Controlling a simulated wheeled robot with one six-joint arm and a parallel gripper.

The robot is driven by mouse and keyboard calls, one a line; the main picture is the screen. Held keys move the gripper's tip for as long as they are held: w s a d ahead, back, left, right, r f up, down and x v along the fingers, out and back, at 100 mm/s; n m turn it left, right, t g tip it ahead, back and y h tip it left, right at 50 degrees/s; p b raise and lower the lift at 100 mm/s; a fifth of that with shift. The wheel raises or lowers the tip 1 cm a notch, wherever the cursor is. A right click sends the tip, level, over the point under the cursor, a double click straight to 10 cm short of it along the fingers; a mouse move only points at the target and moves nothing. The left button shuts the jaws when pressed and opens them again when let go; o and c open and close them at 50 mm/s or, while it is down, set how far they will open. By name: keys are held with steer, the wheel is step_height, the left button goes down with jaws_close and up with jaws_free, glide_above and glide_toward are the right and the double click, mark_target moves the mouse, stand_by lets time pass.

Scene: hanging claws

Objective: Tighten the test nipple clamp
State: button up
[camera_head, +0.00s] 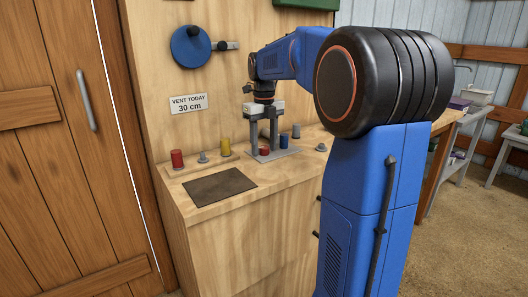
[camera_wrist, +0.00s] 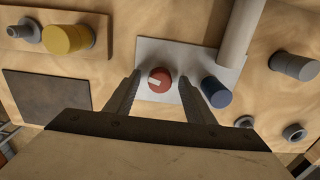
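A round red knob (camera_wrist: 160,80) with a pale pointer mark sits on a light grey plate (camera_wrist: 160,48); it looks like the clamp's knob, but no label confirms this. My gripper (camera_wrist: 160,84) is open, pointing down, one finger on each side of the knob with a visible gap on both sides. In the head view my gripper (camera_head: 263,138) stands over the plate (camera_head: 266,157), with the red knob (camera_head: 264,149) low between the fingers. A blue cylinder (camera_wrist: 216,92) stands just right of the right finger. A pale post (camera_wrist: 241,30) rises from the plate.
On the wooden bench stand a red cylinder (camera_head: 177,159), a yellow cylinder (camera_head: 226,147), a grey cylinder (camera_wrist: 295,66) and small grey fittings. A dark mat (camera_head: 220,186) lies at the front left. A sign (camera_head: 188,104) reads "VENT TODAY 30 cm" below a blue wall disc (camera_head: 191,46).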

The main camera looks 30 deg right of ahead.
steer(key=n, duration=0.6)
steer(key=shift+n, duration=0.3)
steer(key=n, duration=0.3)
steer(key=shift+n, duration=0.4)
steer(key=n, duration=0.3)
steer(key=shift+n, duration=0.4)
steer(key=n, duration=0.4)
steer(key=shift+n, duration=0.3)
steer(key=n, duration=0.5)
